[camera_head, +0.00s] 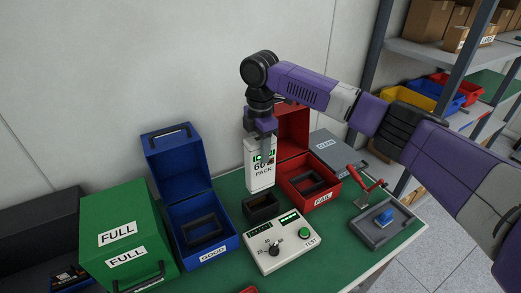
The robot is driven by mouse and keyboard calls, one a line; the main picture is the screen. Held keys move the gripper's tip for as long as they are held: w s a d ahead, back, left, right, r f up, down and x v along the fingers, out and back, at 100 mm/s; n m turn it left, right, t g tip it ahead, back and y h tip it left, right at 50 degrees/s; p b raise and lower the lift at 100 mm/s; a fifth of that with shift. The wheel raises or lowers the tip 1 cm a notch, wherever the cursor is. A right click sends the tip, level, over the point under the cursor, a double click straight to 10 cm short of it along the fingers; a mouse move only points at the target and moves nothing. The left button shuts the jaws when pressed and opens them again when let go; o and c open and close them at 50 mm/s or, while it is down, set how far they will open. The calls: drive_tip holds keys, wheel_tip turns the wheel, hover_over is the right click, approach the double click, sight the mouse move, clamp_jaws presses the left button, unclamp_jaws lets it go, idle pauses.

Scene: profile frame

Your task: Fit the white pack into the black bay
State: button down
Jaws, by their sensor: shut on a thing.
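The white pack (262,181), marked PACK with green lights near its top, stands upright in my gripper (265,150). My gripper is shut on its upper part from above. The pack's lower end is just above or at the mouth of a small black bay (262,212) beside the white tester. I cannot tell whether the end has entered it. Other black frames sit in the open blue GOOD box (205,262) and the open red FAIL box (323,198).
The white tester (282,256) has a dial, a green button and a display. A closed green FULL box (122,238) stands at left. A grey CLEAN box (332,150) and a grey fixture with a red lever (365,192) stand at right on the green table.

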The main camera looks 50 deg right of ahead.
sight(261, 181)
drive_tip(key=shift+r, duration=0.15)
drive_tip(key=shift+f+b, duration=1)
drive_tip(key=shift+f, duration=2.5)
drive_tip(key=shift+p, duration=0.75)
drive_tip(key=shift+f+b, duration=1.6)
drive_tip(key=shift+f, duration=1.65)
idle(0.3)
